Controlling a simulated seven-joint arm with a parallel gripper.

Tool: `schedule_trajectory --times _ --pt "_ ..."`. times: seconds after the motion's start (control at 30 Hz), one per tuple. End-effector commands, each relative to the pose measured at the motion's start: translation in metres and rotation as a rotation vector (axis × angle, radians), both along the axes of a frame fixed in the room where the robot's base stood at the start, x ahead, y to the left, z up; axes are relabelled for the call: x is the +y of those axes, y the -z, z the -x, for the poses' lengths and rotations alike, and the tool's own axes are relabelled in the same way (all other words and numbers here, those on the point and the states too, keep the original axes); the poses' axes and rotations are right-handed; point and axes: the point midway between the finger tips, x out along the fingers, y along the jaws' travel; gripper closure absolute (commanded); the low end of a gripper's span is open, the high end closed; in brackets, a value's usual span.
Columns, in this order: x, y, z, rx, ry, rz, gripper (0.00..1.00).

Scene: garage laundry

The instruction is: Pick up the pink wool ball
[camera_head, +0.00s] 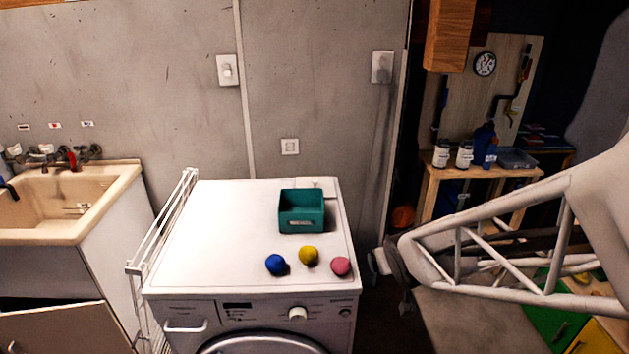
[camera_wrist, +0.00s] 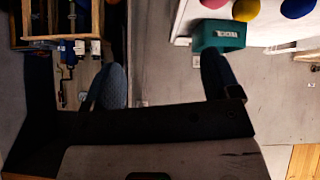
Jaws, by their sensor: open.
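The pink wool ball (camera_head: 341,266) lies on the white washing machine top (camera_head: 215,240), near its front right corner. A yellow ball (camera_head: 308,256) and a blue ball (camera_head: 276,264) lie to its left. In the wrist view the pink ball (camera_wrist: 213,3) is cut by the top edge, beside the yellow ball (camera_wrist: 245,9) and blue ball (camera_wrist: 297,8). My gripper (camera_wrist: 160,78) is open and empty, its two fingers wide apart. In the head view it is just right of the machine, apart from the pink ball.
A teal box (camera_head: 302,222) stands behind the balls on the machine. A white drying rack (camera_head: 160,235) stands along the machine's left side, with a sink (camera_head: 65,215) beyond. A wooden workbench (camera_head: 480,172) with jars stands at the back right.

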Motion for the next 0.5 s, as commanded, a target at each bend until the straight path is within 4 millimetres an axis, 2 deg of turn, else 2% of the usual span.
schedule_trajectory --times 0.03,0.2,0.5 --pt "0.002 0.011 -0.009 -0.025 -0.023 -0.005 0.17" --pt "0.015 0.041 -0.035 -0.126 -0.11 -0.042 0.17" --pt "0.044 0.093 -0.058 -0.279 -0.273 -0.156 0.17"
